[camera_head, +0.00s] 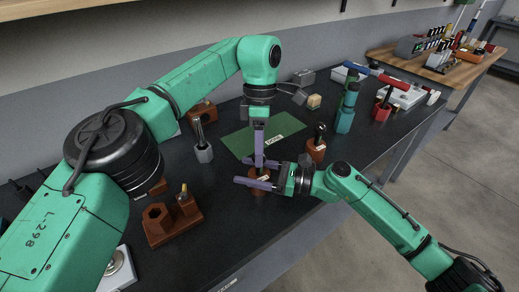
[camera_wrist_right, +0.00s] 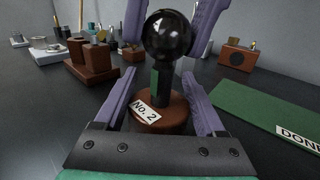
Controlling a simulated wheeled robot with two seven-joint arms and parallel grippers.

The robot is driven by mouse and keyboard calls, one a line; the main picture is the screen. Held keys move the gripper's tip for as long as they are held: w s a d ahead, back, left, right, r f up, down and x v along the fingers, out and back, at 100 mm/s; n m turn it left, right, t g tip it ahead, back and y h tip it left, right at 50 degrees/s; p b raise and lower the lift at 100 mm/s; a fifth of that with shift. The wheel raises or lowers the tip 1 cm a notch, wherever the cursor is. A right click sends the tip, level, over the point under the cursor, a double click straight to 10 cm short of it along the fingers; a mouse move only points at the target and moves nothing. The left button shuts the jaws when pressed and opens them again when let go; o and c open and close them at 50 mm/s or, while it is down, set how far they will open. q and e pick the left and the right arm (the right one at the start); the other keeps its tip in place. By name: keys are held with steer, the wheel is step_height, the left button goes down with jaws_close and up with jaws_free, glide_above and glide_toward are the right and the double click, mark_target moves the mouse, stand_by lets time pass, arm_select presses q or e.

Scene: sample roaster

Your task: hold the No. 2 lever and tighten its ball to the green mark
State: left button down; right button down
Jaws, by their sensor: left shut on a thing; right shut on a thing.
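The No. 2 lever stands upright on a round brown base (camera_wrist_right: 172,118) with a white "No. 2" label (camera_wrist_right: 145,110). Its black ball (camera_wrist_right: 168,37) tops a dark stem with a green mark (camera_wrist_right: 155,78) just under the ball. In the head view the base (camera_head: 259,187) is partly hidden by my grippers, and the ball is hidden. My right gripper (camera_wrist_right: 163,98) is shut on the lever's base, one purple finger on each side. My left gripper (camera_head: 260,160) comes down from above and is shut on the ball; its fingers flank it in the wrist view (camera_wrist_right: 170,28).
A green mat (camera_head: 240,142) with a "DONE" card (camera_wrist_right: 294,136) lies behind the lever. Another lever on a brown base (camera_head: 316,150) stands to its right.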

arm_select(q)
steer(key=shift+w, duration=0.1)
steer(key=shift+c, duration=2.2)
jaws_free()
